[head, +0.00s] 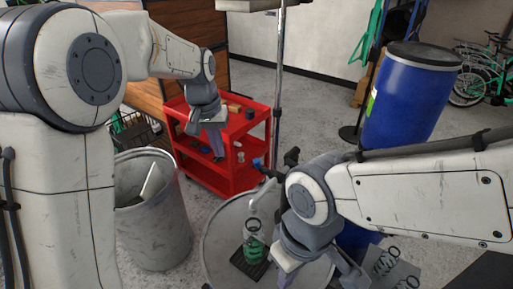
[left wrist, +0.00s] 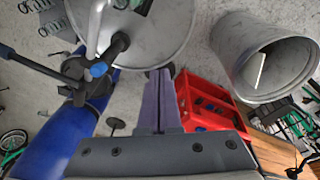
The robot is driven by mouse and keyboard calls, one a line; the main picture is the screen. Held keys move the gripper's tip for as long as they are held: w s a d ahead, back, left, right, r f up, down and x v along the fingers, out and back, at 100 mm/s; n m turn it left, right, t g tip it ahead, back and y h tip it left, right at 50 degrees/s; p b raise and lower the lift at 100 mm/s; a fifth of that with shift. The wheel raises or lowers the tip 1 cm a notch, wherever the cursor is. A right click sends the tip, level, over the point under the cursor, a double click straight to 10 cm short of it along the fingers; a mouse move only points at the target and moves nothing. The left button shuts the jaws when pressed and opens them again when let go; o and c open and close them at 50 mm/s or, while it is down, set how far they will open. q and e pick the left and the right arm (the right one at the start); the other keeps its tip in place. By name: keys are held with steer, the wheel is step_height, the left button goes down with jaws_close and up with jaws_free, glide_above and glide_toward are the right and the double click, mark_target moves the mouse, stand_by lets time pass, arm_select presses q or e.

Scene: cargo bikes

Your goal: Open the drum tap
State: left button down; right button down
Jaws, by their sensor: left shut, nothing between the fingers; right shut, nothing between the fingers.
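A tall blue drum (head: 408,100) with a black lid stands at the back right in the head view. A blue drum body also shows at lower left in the left wrist view (left wrist: 55,145). I cannot make out a tap on it for certain. A black fitting with a blue knob (left wrist: 98,69) shows near the round grey basin in the left wrist view. My left gripper (head: 217,143) is shut and empty, in front of the red cart. Its purple fingers (left wrist: 160,75) lie together, apart from the knob. My right gripper (head: 318,268) is shut over the basin's right side, its tips partly hidden.
The round basin (head: 222,235) holds a green-marked jar (head: 253,247) on a black grid. A grey bin (head: 155,225) stands left of it. The red cart (head: 232,170) carries small items. A thin metal pole (head: 279,75) rises behind the basin.

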arm_select(q)
steer(key=w+d+r+m+g+h, duration=0.1)
steer(key=w+d+r, duration=0.4)
steer(key=d+r, duration=0.4)
steer(key=shift+w, duration=0.2)
steer(key=s+f+p, duration=0.2)
steer(key=s+f, duration=0.1)
steer(key=f, duration=0.8)
steer(key=shift+s+d+p, duration=0.15)
steer(key=shift+d+p, duration=0.15)
steer(key=shift+d, duration=0.15)
